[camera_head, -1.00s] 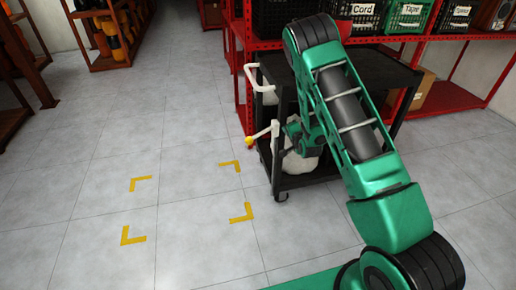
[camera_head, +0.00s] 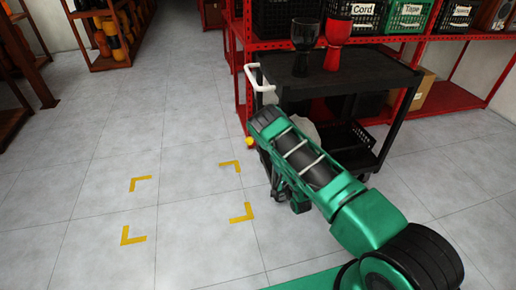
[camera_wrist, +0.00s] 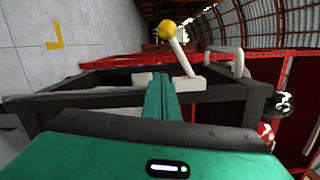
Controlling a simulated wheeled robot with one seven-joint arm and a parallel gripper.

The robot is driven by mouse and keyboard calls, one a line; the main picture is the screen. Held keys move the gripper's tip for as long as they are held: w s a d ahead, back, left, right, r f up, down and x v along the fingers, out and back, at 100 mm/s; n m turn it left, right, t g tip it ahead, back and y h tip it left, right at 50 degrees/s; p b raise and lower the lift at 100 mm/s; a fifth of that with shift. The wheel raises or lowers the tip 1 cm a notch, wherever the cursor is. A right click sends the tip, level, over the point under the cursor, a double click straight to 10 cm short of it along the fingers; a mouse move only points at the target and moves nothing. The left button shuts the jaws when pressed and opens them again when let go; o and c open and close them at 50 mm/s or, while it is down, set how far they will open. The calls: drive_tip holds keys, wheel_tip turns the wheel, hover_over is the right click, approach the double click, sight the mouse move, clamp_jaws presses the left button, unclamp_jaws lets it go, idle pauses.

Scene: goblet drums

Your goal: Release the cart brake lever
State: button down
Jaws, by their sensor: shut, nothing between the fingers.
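The brake lever is a pale rod with a yellow knob (camera_head: 249,142) at the near left corner of the black cart (camera_head: 350,75). In the head view my arm hides most of the rod. In the wrist view the lever rod (camera_wrist: 182,57) rises from a pale bracket and leans left to its yellow knob (camera_wrist: 167,29). My gripper (camera_wrist: 162,80) is shut and empty, with its green fingers in front of the cart frame, just left of the lever's base and below the knob. Whether they touch the lever I cannot tell. In the head view the fingers are hidden behind my arm.
Two goblet drums, one dark (camera_head: 305,42) and one red (camera_head: 338,42), stand on the cart top. A white push handle (camera_head: 256,77) is at its left end. Red shelving (camera_head: 450,98) stands behind. Yellow corner marks (camera_head: 133,236) lie on clear floor at left.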

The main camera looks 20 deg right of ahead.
drive_tip(key=shift+w, duration=0.1)
drive_tip(key=w+a+r, duration=0.1)
drive_tip(key=w+a, duration=0.4)
drive_tip(key=w, duration=0.5)
drive_tip(key=shift+w, duration=0.15)
drive_tip(key=shift+a+r, duration=0.1)
drive_tip(key=shift+a, duration=0.05)
